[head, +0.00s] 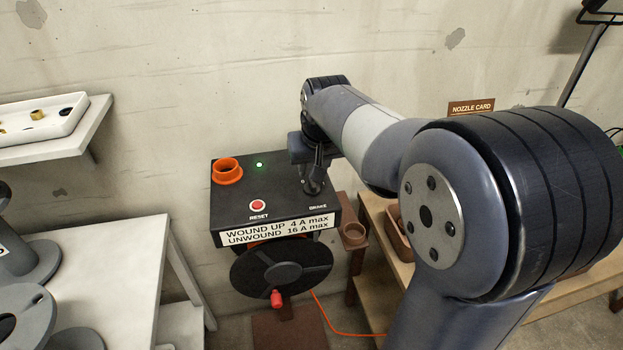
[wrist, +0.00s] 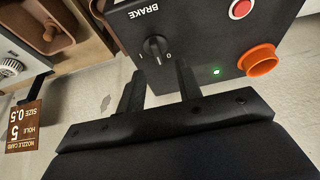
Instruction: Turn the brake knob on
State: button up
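The black brake knob (wrist: 156,47) sits on the dark control box (head: 240,198), under the upside-down label BRAKE in the wrist view. Marks I and 0 stand on either side of it; which one it points to is hard to tell. My gripper (wrist: 160,67) is open, its two fingers apart with the knob in line with the gap between them. I cannot tell whether the fingers touch the knob. In the head view my gripper (head: 313,186) is over the box's right part and hides the knob.
The box also carries a red RESET button (head: 258,205), a lit green lamp (head: 259,165) and an orange ring (head: 227,170). A black reel (head: 282,267) with a red handle hangs below its front. A brown cup (head: 354,235) is close on the right.

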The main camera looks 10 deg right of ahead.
aim_at(313, 183)
jog(key=x, duration=0.7)
jog(key=shift+w+d+r, duration=0.1)
jog(key=shift+w+d, duration=0.2)
jog(key=shift+c, duration=0.5)
grip_shut()
